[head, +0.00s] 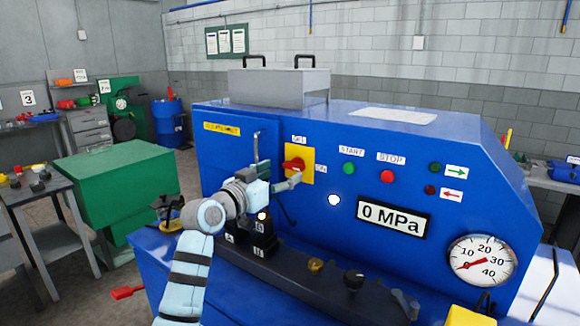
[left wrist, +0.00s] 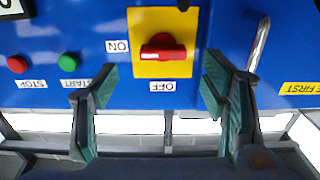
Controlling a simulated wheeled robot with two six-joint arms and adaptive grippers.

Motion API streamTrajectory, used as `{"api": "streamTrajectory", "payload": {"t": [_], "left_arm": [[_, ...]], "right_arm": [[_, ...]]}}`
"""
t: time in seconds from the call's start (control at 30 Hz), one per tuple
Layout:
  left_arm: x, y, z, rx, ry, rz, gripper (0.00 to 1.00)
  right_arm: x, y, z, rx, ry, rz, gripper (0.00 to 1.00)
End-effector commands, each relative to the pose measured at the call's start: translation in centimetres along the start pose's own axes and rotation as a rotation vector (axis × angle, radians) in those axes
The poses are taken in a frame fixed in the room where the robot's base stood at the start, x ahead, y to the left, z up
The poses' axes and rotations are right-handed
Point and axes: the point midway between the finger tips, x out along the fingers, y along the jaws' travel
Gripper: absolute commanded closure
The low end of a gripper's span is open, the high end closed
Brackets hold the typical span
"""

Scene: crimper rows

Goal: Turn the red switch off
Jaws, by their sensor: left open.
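The red switch (head: 293,165) sits on a yellow plate (head: 307,155) on the blue machine front; it also shows upside down in the left wrist view (left wrist: 163,52). Its red handle lies horizontal, in line with the ON label (left wrist: 117,46) at its side. The OFF label (left wrist: 162,87) is above the plate in the head view. My left gripper (head: 288,182) is open in front of the plate. In the left wrist view its fingers (left wrist: 160,66) stand apart on either side of the switch, with nothing between them. My right gripper is not seen.
The green start button (head: 349,168) and red stop button (head: 387,176) are to the right of the plate. A metal door handle (head: 256,147) stands left of the plate. A dark ledge (head: 325,277) runs below.

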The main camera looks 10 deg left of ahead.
Motion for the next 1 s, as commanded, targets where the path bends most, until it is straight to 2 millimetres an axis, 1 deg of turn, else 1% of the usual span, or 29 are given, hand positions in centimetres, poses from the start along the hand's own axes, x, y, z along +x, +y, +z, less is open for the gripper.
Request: {"api": "streamTrajectory", "payload": {"t": [0.03, 0.1, 0.2, 0.3, 0.43, 0.63, 0.67, 0.93, 1.0], "left_arm": [[1.1, -0.1, -0.2, -0.003, 0.000, 0.000, 0.33], [2.5, 0.0, -0.2, -0.003, -0.001, 0.000, 0.33], [3.9, -0.2, -0.1, -0.002, 0.000, -0.002, 0.33], [4.8, -0.3, 0.0, -0.002, 0.000, -0.003, 0.33], [5.2, -0.3, 0.1, 0.000, -0.001, -0.005, 0.33], [5.2, -0.3, 0.1, 0.000, -0.001, -0.005, 0.33], [5.2, -0.3, 0.1, 0.000, -0.001, -0.005, 0.37], [5.2, -0.3, 0.1, 0.000, -0.001, -0.005, 0.80], [5.2, -0.3, 0.1, -0.001, -0.001, -0.005, 0.81]], "right_arm": [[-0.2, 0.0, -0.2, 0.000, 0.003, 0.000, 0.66], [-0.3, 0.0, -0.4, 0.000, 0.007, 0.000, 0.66], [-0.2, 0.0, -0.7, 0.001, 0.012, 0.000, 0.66], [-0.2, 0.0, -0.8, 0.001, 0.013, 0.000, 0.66], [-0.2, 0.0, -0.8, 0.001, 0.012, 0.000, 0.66], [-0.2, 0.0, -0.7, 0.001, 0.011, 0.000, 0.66], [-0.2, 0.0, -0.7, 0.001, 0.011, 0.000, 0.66], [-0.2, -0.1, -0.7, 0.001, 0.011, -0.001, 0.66], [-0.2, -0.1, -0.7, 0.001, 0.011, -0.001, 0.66]]}}
